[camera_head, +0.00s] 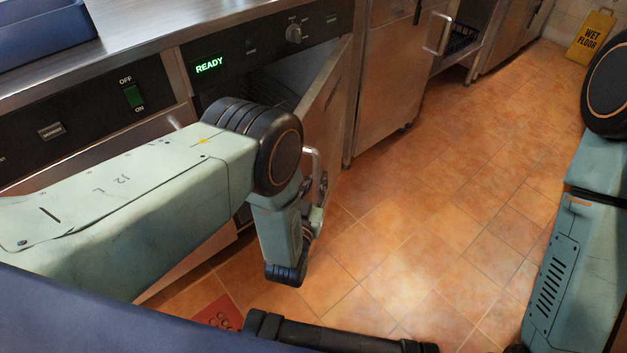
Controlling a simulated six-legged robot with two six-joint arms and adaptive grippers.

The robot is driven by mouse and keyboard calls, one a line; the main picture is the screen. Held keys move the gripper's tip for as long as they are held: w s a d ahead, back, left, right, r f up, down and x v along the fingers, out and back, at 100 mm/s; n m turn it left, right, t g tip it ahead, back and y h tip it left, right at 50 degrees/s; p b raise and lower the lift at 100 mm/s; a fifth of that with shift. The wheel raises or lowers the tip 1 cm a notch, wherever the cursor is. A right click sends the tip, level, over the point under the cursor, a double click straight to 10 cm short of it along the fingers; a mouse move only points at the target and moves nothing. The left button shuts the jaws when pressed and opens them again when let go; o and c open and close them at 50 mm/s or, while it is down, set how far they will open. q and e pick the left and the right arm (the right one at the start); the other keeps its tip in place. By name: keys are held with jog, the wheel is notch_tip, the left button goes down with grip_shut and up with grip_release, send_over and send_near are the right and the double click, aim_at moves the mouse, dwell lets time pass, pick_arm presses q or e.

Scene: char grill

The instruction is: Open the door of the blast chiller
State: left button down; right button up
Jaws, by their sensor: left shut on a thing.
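The blast chiller is the steel unit under the counter, with a control panel (265,52) that shows a green READY display and a knob. Its steel door (328,105) stands partly open, swung out towards me at an angle, with a dark gap to its left. The door's bar handle (315,160) shows just right of my left wrist. My left gripper (314,212) is shut on the handle; my own arm hides much of the grip and the lower door. My right arm shows at the right edge, but its gripper is out of view.
A unit with an OFF/ON switch (133,96) stands left of the chiller. A blue tray (40,30) sits on the steel counter. More steel cabinets (385,80) line the wall beyond. A yellow wet floor sign (592,36) stands far back.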

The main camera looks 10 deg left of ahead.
pick_arm(q)
jog(key=shift+s+d+f, duration=0.15)
jog(key=shift+s+f, duration=0.1)
jog(key=c, duration=1.7)
grip_release()
jog(key=o, duration=0.3)
jog(key=shift+r, duration=0.15)
jog(key=shift+o, duration=0.4)
jog(key=shift+w, duration=0.15)
jog(key=s, duration=0.7)
jog(key=shift+s+a, duration=0.25)
jog(key=shift+a, duration=0.05)
jog(key=shift+c, duration=0.2)
